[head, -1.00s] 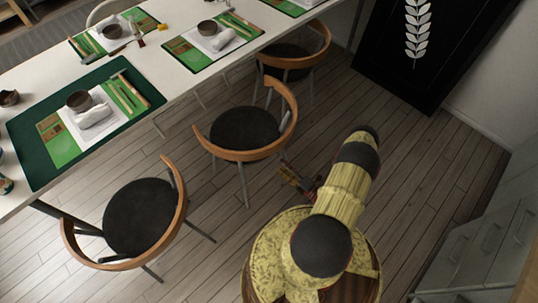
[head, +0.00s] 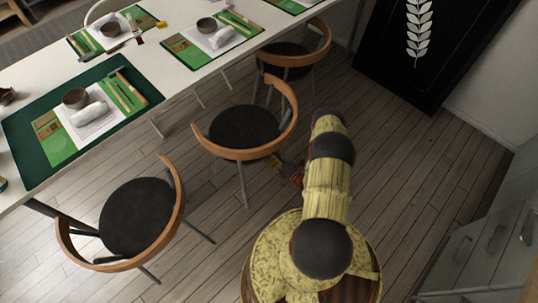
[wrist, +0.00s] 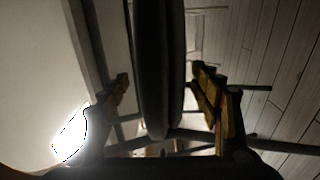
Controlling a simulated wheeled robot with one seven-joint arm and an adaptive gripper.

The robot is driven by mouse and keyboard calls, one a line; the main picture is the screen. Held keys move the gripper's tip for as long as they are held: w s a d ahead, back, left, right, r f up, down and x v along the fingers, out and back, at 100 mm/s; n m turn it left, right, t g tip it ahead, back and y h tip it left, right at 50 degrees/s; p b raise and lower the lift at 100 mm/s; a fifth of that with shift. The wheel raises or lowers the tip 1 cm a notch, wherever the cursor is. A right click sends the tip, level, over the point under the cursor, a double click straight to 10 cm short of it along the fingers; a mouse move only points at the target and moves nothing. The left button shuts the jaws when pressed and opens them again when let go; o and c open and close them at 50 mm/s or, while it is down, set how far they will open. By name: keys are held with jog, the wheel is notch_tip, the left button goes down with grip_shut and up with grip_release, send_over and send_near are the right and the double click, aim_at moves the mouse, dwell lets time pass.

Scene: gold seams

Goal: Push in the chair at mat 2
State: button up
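The middle chair (head: 243,128), with a dark round seat and curved wooden back, stands out from the long white table (head: 185,72). My gripper (head: 284,170) is low beside its right-hand side, partly hidden by the backrest and my arm. In the wrist view, my gripper (wrist: 163,92) has its fingers apart, one each side of a dark upright band (wrist: 158,60) that looks like a chair seat seen edge-on. I cannot tell whether either finger touches it. Place mats line the table, including a large dark green one (head: 30,152) and a green one (head: 184,48); I can read no numbers.
A second chair (head: 138,218) stands nearer at left and another (head: 288,58) at the far end of the table. A black panel with a leaf design (head: 385,55) leans at the back right. Grey drawers (head: 490,235) stand at right. Wooden floor between is clear.

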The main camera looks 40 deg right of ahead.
jog(key=shift+c, duration=1.2)
grip_shut()
